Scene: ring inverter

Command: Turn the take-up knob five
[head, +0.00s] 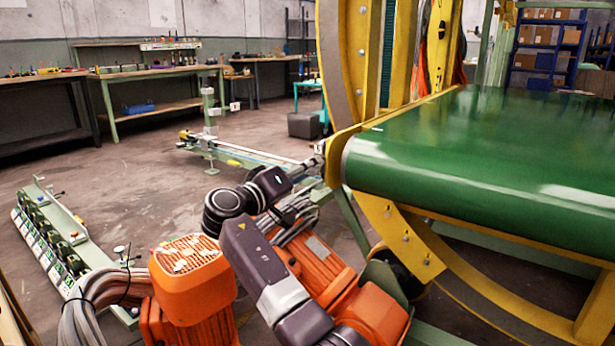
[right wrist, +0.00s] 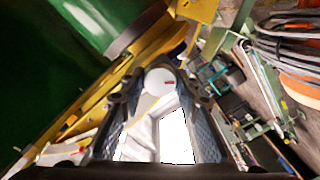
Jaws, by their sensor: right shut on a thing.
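The take-up knob (right wrist: 160,82) shows in the right wrist view as a round white disc with a small red mark. My right gripper (right wrist: 160,100) has its two dark fingers on either side of it and is shut on it. In the head view my right gripper (head: 314,164) reaches the yellow frame at the near left end of the green conveyor belt (head: 490,150). There the knob is mostly hidden by the fingers, and its number cannot be read. My left gripper is not in view.
The yellow ring frame (head: 340,60) rises just beyond my right gripper. A green rail (head: 250,152) lies behind it. A green rack with several dark modules (head: 50,240) stands on the floor at the left. Workbenches (head: 150,70) line the back wall. The floor between is mostly clear.

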